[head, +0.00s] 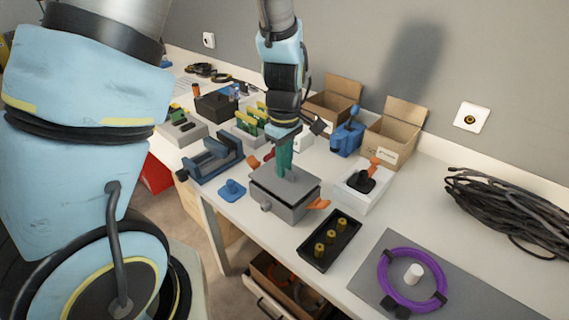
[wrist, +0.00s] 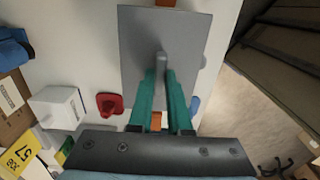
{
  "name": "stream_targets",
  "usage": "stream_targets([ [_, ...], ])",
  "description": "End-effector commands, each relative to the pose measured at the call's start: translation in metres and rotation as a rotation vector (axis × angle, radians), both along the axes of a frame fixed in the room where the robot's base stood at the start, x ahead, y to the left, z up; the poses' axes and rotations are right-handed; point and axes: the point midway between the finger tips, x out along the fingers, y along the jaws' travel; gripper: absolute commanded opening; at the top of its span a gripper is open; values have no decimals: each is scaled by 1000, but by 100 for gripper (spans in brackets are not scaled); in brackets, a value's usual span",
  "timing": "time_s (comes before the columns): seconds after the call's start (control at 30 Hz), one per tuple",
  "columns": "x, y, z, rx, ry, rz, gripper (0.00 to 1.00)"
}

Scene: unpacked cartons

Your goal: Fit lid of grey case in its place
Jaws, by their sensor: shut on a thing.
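The grey case (head: 283,208) stands on the white bench, with an orange latch (head: 319,204) open outward on its right and another (head: 254,162) at its far left. The flat grey lid (head: 300,186) is over the case, with a dark line between them; I cannot tell if it is fully seated. My gripper (head: 285,172) has teal fingers pointing down at the lid. In the wrist view the gripper (wrist: 161,78) is shut on the upright handle (wrist: 161,58) of the lid (wrist: 190,38). The lid hides the case's inside.
A black tray (head: 346,258) with yellow-topped parts lies in front, right of the case. A blue vise (head: 212,158) and a small blue piece (head: 232,190) are to the left. A white box (head: 352,192) with a black-and-orange part is to the right; open cartons (head: 398,132) stand behind.

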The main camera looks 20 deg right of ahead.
Motion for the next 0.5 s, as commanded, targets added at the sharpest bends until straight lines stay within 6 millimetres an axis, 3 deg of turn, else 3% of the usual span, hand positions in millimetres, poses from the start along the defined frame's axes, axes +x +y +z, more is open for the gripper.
stream_targets([
  [0.5, 0, 0, -16, -1, 0, 1, 0],
])
